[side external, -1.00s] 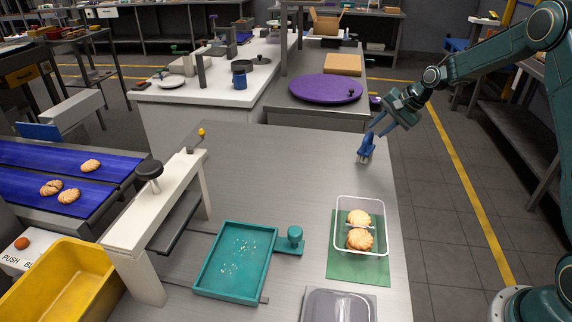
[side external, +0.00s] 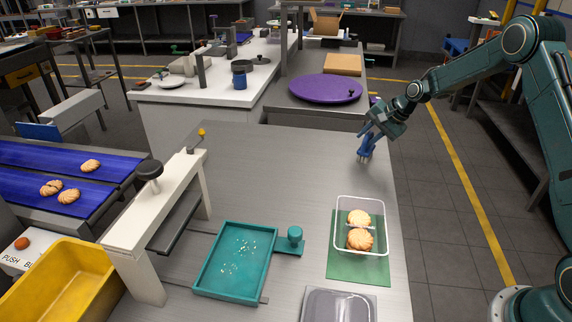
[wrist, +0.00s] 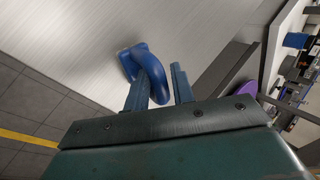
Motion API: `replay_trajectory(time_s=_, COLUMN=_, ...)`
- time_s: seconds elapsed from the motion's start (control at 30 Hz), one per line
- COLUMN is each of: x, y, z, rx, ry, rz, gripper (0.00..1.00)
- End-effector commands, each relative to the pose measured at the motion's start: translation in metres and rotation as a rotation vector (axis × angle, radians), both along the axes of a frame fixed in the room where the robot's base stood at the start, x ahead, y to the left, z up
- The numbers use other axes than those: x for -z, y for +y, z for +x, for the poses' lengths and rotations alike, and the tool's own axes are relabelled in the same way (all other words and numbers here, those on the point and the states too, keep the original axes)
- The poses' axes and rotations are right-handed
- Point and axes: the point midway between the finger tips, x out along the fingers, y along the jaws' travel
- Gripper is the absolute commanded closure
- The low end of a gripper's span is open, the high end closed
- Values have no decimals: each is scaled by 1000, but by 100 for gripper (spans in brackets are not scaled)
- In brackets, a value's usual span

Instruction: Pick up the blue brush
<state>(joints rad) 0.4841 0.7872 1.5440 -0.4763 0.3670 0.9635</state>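The blue brush (side external: 365,154) stands on the steel table near its right edge, its pale bristles down. My gripper (side external: 368,133) is right at the brush's top, reaching down from the upper right. In the wrist view the brush (wrist: 131,61) shows a looped blue handle, and my gripper's two fingers (wrist: 160,84) are apart. One finger overlaps the loop and the other stands to its right with a gap. Part of the handle lies between them. I cannot tell whether either finger touches it.
A clear bin with biscuits (side external: 385,230) stands on a green mat (side external: 340,270) in front of the brush. A teal tray (side external: 205,285) with crumbs lies further left. The table's middle is clear. A purple round board (side external: 320,88) lies on the counter behind.

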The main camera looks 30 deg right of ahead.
Motion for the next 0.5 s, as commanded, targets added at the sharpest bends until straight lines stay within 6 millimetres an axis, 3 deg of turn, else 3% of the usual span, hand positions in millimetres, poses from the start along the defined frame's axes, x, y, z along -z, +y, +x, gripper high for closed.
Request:
replay_trajectory(time_s=0.23, x=0, y=0, z=0, rx=0, ry=0, rz=0, gripper=75)
replay_trajectory(time_s=0.27, x=0, y=0, z=0, rx=0, ry=0, rz=0, gripper=77)
replay_trajectory(time_s=0.37, x=0, y=0, z=0, rx=0, ry=0, rz=0, gripper=97)
replay_trajectory(time_s=0.5, x=-1, y=0, z=0, rx=0, ry=-1, rz=0, gripper=100)
